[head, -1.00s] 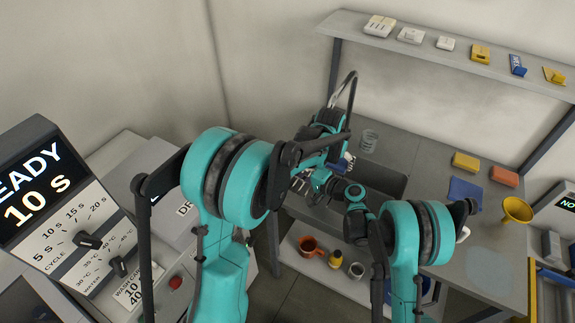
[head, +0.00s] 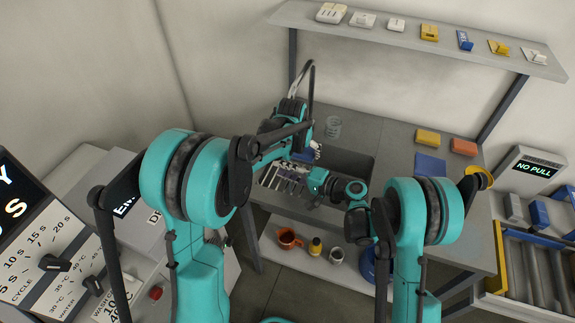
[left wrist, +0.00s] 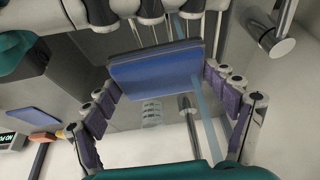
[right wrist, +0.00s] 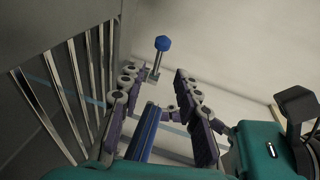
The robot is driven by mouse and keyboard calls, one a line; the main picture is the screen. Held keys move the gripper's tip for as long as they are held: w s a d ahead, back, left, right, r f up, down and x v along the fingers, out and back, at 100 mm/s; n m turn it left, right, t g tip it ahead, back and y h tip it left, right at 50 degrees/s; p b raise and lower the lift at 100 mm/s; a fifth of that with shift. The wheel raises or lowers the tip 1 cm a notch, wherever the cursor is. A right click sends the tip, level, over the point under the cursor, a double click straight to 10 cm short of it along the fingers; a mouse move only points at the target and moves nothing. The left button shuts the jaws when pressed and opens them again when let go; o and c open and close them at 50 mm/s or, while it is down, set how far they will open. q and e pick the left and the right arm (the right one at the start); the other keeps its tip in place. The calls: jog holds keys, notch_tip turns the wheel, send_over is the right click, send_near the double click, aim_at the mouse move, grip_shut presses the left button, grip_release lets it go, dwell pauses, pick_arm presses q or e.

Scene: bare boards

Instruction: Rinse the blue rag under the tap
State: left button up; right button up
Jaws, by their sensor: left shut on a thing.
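The blue rag (left wrist: 155,75) is held flat between the fingers of my left gripper (left wrist: 160,80), at the sink (head: 345,165). A thin light-blue water stream (left wrist: 209,125) runs past the rag in the left wrist view; whether it touches the rag is unclear. The tap's chrome spout (head: 312,75) arches over the sink, and its metal body (left wrist: 270,35) shows in the left wrist view. My right gripper (right wrist: 157,76) has its fingers apart. The rag's edge (right wrist: 145,130) shows between them, without clear contact. In the head view the arms largely hide the rag.
A slatted metal rack (right wrist: 60,95) lies close to the right gripper. A blue-capped lever (right wrist: 162,44) stands beyond its fingers. A glass (head: 333,127) is behind the sink. A flat blue sheet (head: 430,165), yellow block (head: 428,137) and orange block (head: 464,147) lie on the right.

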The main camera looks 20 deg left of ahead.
jog(key=a+m+t, duration=0.1)
jog(key=t, duration=0.1)
jog(key=a+m+t+h, duration=0.1)
jog(key=a+t, duration=0.1)
jog(key=s+a+f+m+t+h, duration=0.1)
jog(key=a+t, duration=0.1)
jog(key=shift+s+a+m, duration=0.1)
jog(key=shift+a+m, duration=0.05)
jog(key=shift+m, duration=0.25)
jog(key=x, duration=1.1)
jog(key=shift+w+a+f, duration=0.2)
jog(key=shift+w+a, duration=0.05)
jog(key=shift+w, duration=0.05)
jog(key=shift+c, duration=0.3)
grip_shut()
